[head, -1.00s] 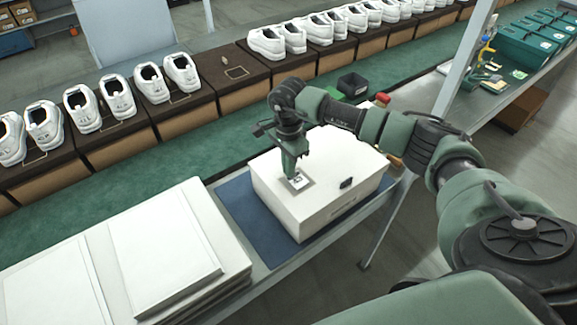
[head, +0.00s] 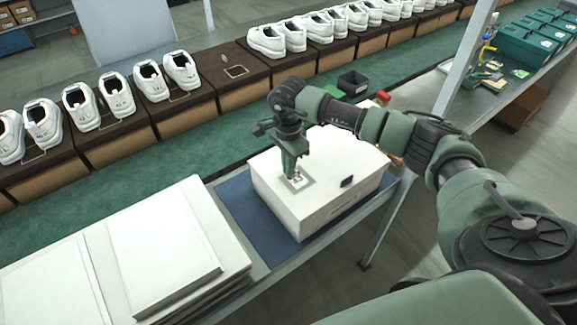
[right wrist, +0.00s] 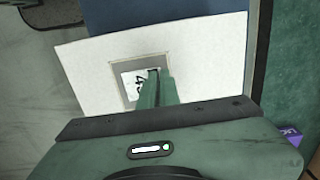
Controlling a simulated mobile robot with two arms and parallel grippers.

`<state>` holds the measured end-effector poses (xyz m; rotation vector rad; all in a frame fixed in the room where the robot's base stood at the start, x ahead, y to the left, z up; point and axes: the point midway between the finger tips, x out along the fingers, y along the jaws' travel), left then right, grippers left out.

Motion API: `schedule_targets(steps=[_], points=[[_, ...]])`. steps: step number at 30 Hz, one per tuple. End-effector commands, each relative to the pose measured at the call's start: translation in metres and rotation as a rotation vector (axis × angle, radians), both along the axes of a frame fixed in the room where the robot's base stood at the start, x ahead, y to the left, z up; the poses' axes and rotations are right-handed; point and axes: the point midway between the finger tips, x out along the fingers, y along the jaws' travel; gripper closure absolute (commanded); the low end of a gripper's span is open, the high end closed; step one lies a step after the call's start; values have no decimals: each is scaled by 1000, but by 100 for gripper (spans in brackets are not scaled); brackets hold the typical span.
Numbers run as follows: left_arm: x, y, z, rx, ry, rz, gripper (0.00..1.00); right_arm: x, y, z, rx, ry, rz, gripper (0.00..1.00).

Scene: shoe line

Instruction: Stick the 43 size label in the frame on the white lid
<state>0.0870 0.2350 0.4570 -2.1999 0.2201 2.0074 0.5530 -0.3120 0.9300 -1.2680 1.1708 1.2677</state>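The white shoe box with its white lid (head: 335,150) stands on the blue mat. A grey-outlined frame (head: 309,181) is on the lid's near-left part; it also shows in the right wrist view (right wrist: 116,70). The small white label (right wrist: 131,88), with dark digits, lies within the frame's outline, flat or nearly flat against the lid. My right gripper (head: 295,177) points down over the frame. Its fingers (right wrist: 154,76) are close together at the label's edge and hide part of it. They look closed on that edge. My left gripper is not in view.
White box parts (head: 165,255) are stacked at lower left. The blue mat (head: 243,215) borders the box. Behind are a green belt (head: 200,143) and a row of white shoes on dark boxes (head: 182,70). A small black bin (head: 352,82) stands behind the box.

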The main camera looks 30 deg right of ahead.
Motion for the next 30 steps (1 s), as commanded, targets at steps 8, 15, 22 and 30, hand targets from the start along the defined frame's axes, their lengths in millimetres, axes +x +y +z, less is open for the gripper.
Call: schedule_targets(steps=[8, 15, 22, 30], points=[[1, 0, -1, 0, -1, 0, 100, 0, 0, -1, 0, 1, 0, 100], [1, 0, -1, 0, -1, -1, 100, 0, 0, -2, 0, 2, 0, 86], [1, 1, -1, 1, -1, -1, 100, 0, 0, -1, 0, 1, 0, 72], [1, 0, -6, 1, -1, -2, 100, 1, 0, 9, 0, -3, 0, 72]])
